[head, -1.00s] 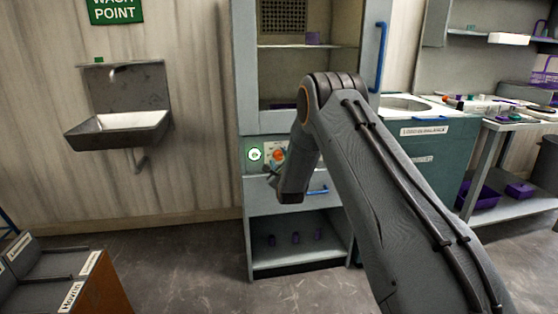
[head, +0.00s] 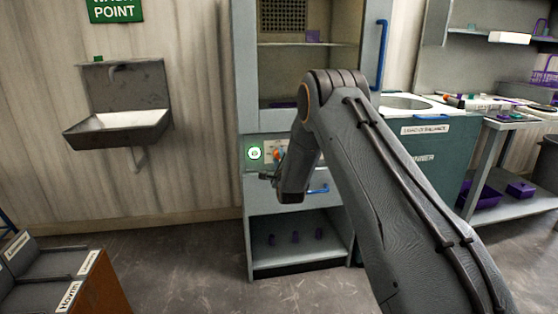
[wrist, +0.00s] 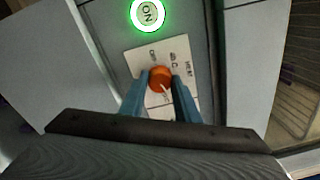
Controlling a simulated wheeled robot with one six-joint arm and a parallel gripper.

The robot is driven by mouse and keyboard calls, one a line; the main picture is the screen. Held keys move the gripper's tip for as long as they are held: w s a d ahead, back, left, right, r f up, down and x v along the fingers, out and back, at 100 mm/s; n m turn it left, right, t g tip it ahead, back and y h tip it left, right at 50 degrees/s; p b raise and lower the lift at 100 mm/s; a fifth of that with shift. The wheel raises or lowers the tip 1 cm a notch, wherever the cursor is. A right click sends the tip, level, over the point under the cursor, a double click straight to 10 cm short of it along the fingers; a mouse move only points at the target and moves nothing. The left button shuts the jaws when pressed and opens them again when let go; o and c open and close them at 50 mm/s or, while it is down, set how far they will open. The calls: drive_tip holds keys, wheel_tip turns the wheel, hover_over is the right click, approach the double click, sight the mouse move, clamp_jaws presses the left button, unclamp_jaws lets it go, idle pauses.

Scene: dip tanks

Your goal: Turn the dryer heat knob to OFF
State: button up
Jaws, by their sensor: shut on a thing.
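The orange heat knob (wrist: 160,78) sits on a white label plate (wrist: 142,58) on the dryer's front panel. My gripper (wrist: 161,74) has its blue fingers on both sides of the knob and is shut on it. A pale pointer mark on the knob points to the lower right in the wrist view. The plate's lettering is small and tilted there, and part of it is hidden by the fingers. In the head view, the knob (head: 280,153) shows at the left of my arm, which hides part of the panel.
A green-ringed ON button (wrist: 148,14) is close to the knob. The dryer cabinet (head: 246,75) has a blue upright handle (head: 381,55) and a lower blue handle (head: 318,189). A wall sink (head: 118,130) is at the left. The floor in front is partly clear.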

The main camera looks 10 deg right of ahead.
drive_tip(key=n, duration=0.2)
drive_tip(key=n+b, duration=0.1)
drive_tip(key=n, duration=0.1)
drive_tip(key=shift+f+n, duration=0.2)
drive_tip(key=shift+n, duration=0.2)
drive_tip(key=n, duration=0.3)
drive_tip(key=shift+n+b, duration=0.35)
drive_tip(key=shift+n, duration=0.05)
drive_tip(key=shift+d+n+y+b, duration=0.2)
drive_tip(key=shift+n+b, duration=0.15)
drive_tip(key=shift+n, duration=3.65)
drive_tip(key=shift+d+n+y+b, duration=0.1)
drive_tip(key=shift+n+y+b, duration=0.15)
drive_tip(key=shift+n, duration=3.75)
drive_tip(key=shift+d+n+y+b, duration=0.15)
drive_tip(key=shift+n+b, duration=0.25)
drive_tip(key=shift+n, duration=3.6)
drive_tip(key=o, duration=1.1)
drive_tip(key=shift+c, duration=0.2)
